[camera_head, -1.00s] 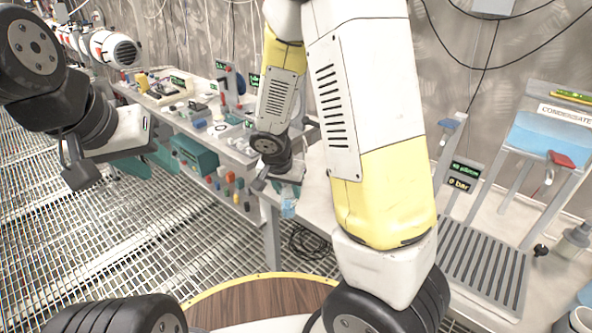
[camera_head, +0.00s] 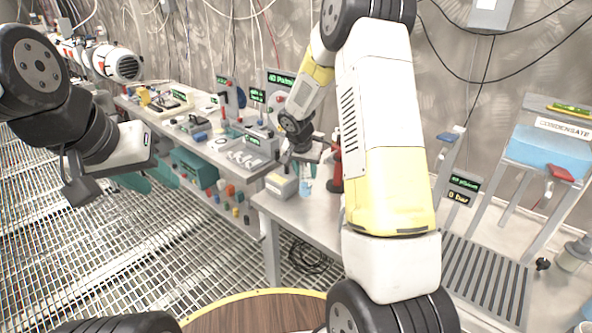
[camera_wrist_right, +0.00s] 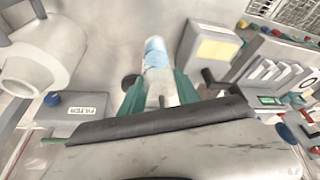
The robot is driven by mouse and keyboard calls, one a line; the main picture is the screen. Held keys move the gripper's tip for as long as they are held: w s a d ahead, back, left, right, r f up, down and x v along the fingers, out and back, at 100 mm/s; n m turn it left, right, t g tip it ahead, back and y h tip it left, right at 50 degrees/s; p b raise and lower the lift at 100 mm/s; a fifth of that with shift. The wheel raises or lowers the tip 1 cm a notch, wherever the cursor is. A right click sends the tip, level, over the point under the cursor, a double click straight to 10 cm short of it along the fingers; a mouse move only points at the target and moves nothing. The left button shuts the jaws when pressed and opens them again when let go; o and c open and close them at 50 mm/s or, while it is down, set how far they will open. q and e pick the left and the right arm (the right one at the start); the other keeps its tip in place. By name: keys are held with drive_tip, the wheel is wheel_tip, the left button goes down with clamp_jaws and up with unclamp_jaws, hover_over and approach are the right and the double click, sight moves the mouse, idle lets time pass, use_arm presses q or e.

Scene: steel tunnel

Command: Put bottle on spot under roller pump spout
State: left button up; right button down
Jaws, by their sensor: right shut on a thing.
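The bottle, with a light blue band, is small in the head view (camera_head: 305,187) and larger in the right wrist view (camera_wrist_right: 157,62). My right gripper (camera_wrist_right: 160,92) is shut on it with its green fingers either side. In the head view the gripper is over the bench, with the bottle below its dark wrist. I cannot tell whether the bottle touches the bench. My left gripper (camera_head: 149,177) is open and empty over the floor grating, at the left. I cannot make out for certain the roller pump, its spout or the spot.
A box with a yellow top (camera_head: 282,184) stands close left of the bottle. A red object (camera_head: 336,177) is close right, partly behind my arm. A filter-labelled part (camera_wrist_right: 82,108) and a pale round body (camera_wrist_right: 38,55) are left in the wrist view. Instruments crowd the bench behind.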

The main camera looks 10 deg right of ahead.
sight(306, 179)
drive_tip(key=shift+s+x, duration=0.15)
drive_tip(key=shift+x, duration=0.7)
drive_tip(key=shift+s+x, duration=0.2)
drive_tip(key=shift+x, duration=0.7)
drive_tip(key=shift+a+f, duration=0.25)
drive_tip(key=c, duration=0.9)
unclamp_jaws()
